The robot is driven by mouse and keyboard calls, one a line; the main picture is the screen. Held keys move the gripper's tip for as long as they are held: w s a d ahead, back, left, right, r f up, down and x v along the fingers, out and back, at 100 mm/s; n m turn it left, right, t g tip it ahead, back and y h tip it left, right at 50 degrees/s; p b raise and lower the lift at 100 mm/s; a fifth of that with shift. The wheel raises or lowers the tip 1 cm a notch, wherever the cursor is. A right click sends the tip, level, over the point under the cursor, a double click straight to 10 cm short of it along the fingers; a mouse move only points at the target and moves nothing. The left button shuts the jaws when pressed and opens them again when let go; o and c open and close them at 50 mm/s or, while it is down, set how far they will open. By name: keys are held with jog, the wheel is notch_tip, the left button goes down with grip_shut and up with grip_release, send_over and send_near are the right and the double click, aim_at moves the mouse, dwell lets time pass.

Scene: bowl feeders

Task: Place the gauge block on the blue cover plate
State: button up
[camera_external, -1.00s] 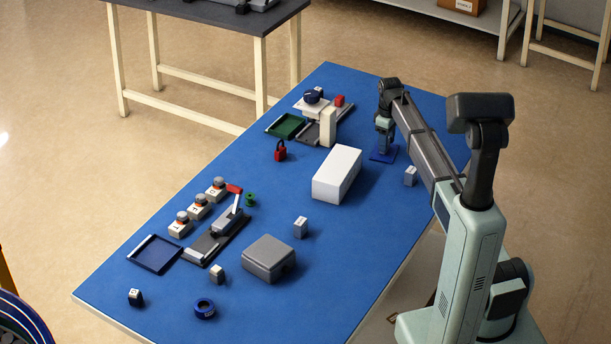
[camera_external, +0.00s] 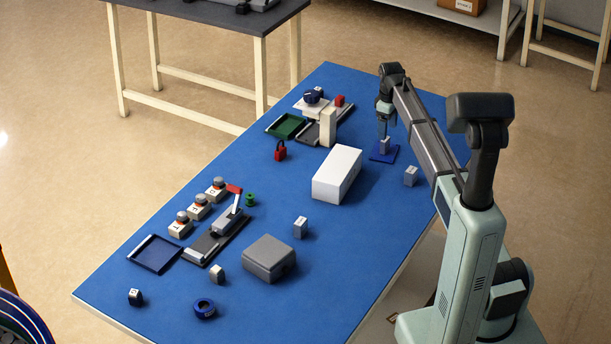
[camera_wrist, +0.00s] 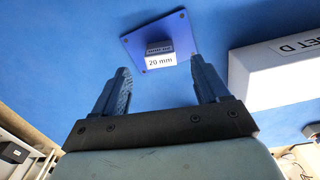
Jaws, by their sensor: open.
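The gauge block (camera_wrist: 160,58), a small grey block with a white "20 mm" label, stands on the blue cover plate (camera_wrist: 178,32) in the wrist view. In the external view the block (camera_external: 384,146) stands on the plate (camera_external: 378,157) near the far right of the table. My gripper (camera_wrist: 162,78) is open, and its two fingers are apart with nothing between them. In the external view my gripper (camera_external: 384,122) is above the block, clear of it.
A white box (camera_external: 337,174) lies beside the plate; its corner shows in the wrist view (camera_wrist: 285,65). A small grey block (camera_external: 411,176) stands to the right. A red padlock (camera_external: 280,151) and a green tray (camera_external: 286,125) lie to the left.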

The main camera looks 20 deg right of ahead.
notch_tip(320, 180, up, 7)
jog(key=shift+f, duration=0.15)
